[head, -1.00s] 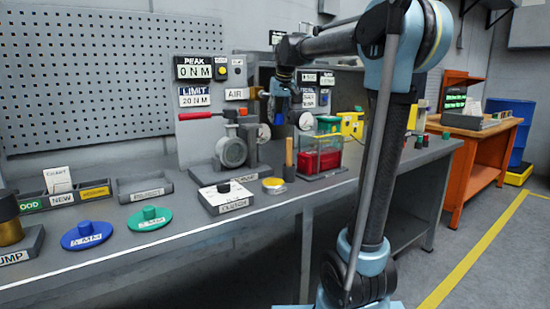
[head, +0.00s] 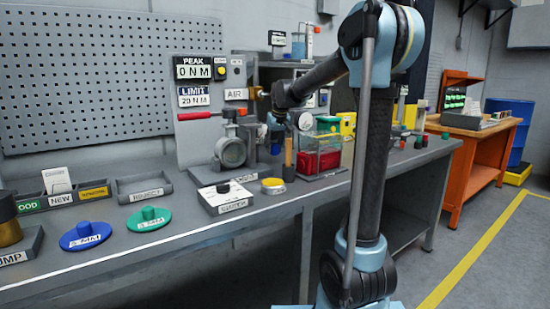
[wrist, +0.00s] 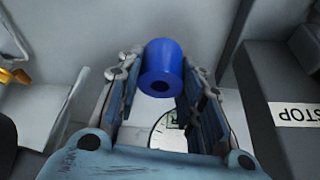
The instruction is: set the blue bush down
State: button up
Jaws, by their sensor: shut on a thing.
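The blue bush (wrist: 161,62) is a short blue cylinder with a dark hole in its end, seen in the wrist view. My gripper (wrist: 160,85) is shut on it, one finger on each side. In the head view my gripper (head: 277,133) hangs low over the bench, between the grey valve (head: 230,153) and the clear-sided box with red contents (head: 318,160). The bush is too small there to tell clearly. I cannot tell whether it touches anything beneath.
A dial (wrist: 172,130) shows below the fingers, and a dark block with a STOP label (wrist: 297,114) at right. On the bench are a blue disc (head: 86,236), a green disc (head: 149,219), a REJECT tray (head: 144,188) and a CLUTCH box (head: 225,197). The front bench strip is mostly clear.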

aim_at(275, 154)
jog(key=shift+f, duration=2.2)
jog(key=o, duration=1.1)
